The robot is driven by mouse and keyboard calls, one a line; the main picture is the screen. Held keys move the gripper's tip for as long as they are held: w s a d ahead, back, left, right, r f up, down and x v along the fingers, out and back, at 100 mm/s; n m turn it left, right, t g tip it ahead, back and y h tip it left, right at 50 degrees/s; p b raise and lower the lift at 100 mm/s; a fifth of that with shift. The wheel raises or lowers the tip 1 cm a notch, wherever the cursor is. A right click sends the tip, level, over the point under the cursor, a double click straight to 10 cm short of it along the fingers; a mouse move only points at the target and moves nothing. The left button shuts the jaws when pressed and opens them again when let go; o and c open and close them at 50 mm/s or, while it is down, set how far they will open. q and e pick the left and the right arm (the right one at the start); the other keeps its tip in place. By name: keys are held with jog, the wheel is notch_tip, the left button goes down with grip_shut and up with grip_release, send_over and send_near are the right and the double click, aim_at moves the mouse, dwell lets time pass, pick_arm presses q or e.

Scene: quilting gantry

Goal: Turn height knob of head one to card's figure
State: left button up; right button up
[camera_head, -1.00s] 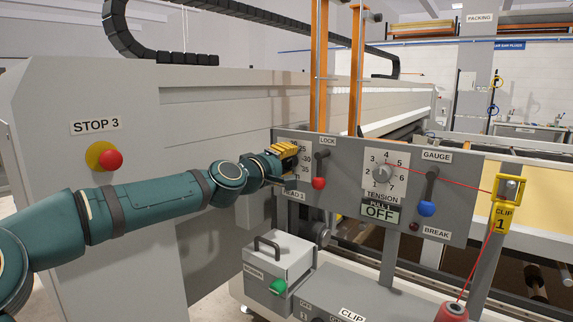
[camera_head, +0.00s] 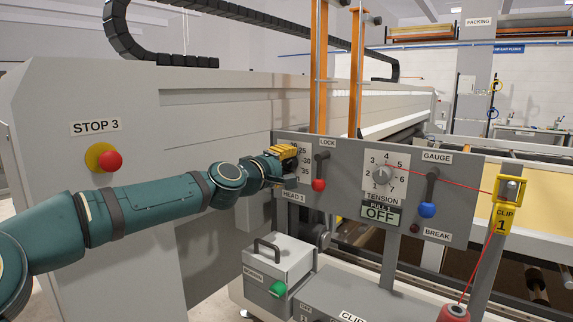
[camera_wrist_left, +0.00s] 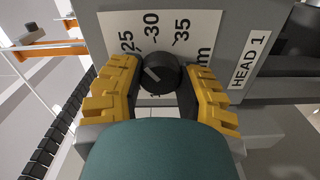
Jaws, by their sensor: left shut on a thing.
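The height knob (camera_wrist_left: 160,74) of head one is a round dark knob on a white scale plate (camera_wrist_left: 205,22) marked 25, 30 and 35. A pale line on its face points to the upper left, roughly toward the 25 side; the exact reading is unclear. My left gripper (camera_head: 285,158) is at the panel's left end, its yellow fingers on both sides of the knob, shut on it. In the head view the gripper hides the knob. The HEAD 1 label (camera_wrist_left: 250,58) is beside the scale. I cannot make out a card with a figure. My right gripper is not in view.
The grey panel (camera_head: 458,200) also carries a red-knobbed lock lever (camera_head: 319,183), a tension dial (camera_head: 382,175) and a blue-knobbed gauge lever (camera_head: 427,208). A red thread runs to the yellow clip (camera_head: 502,217). A red stop button (camera_head: 111,162) is on the left housing.

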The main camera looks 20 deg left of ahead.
pick_arm(q)
jog(key=shift+r, duration=0.3)
dwell(0.5)
jog(key=o, duration=1.2)
jog(key=shift+f, duration=0.15)
jog(key=shift+s+a+f, duration=0.1)
jog(key=shift+s, duration=0.05)
jog(key=shift+s+a, duration=0.3)
jog(key=shift+s, duration=0.2)
jog(key=v, duration=1)
jog(key=shift+s, duration=0.3)
